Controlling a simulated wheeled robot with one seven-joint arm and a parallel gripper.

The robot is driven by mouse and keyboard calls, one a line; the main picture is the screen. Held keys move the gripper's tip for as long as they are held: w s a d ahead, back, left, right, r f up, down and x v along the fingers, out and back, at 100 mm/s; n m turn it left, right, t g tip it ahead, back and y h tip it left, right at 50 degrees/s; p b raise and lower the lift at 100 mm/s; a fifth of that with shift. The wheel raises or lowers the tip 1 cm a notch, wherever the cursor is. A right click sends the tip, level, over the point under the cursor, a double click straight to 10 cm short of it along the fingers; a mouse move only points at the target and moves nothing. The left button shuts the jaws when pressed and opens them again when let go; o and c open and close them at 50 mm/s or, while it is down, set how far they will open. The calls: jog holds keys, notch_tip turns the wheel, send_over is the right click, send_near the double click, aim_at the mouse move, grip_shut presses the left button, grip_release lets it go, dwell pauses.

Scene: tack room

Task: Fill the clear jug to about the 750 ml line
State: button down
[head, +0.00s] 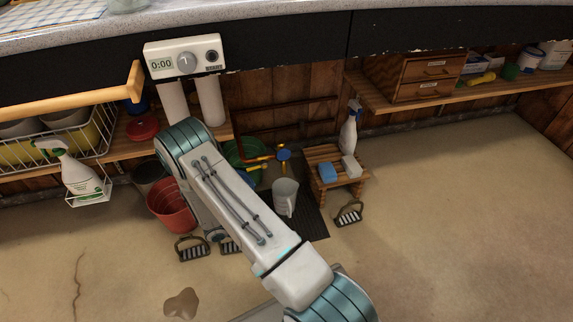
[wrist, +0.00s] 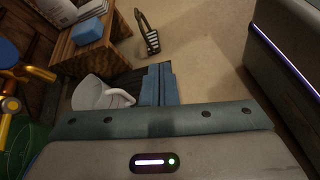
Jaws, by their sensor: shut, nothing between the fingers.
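The clear jug (head: 285,197) looks greyish and stands upright on a dark mat (head: 313,216) on the floor. In the wrist view the jug (wrist: 88,95) is at the left, its handle pointing towards my gripper. A brass tap (head: 262,158) with a blue handle (head: 284,152) is on the wall behind the jug; the blue handle (wrist: 8,52) also shows in the wrist view. In the head view my arm hides the gripper. The water level and the jug's marks cannot be read.
A wooden stool (head: 325,185) with a blue sponge (head: 327,171), a pale block and a spray bottle (head: 349,130) stands right of the jug. A red bucket (head: 172,205) is left. Several stirrup-like metal pieces lie on the floor. Open floor lies to the right.

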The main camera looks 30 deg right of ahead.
jog(key=s+a+r+m+g+y, duration=0.1)
jog(key=s+r+m+y, duration=0.2)
jog(key=r, duration=0.8)
jog(key=s+a+r+m+g+y, duration=0.1)
jog(key=a+r+m+y, duration=0.3)
jog(key=r, duration=0.7)
jog(key=s+a+r+m+t+y, duration=0.4)
jog(key=s+r, duration=0.6)
jog(key=r, duration=0.3)
jog(key=shift+a+r+m+t+y, duration=0.2)
jog(key=shift+m+t+y, duration=0.2)
jog(key=shift+m+y, duration=0.55)
jog(key=shift+s+f, duration=0.1)
jog(key=shift+s, duration=0.05)
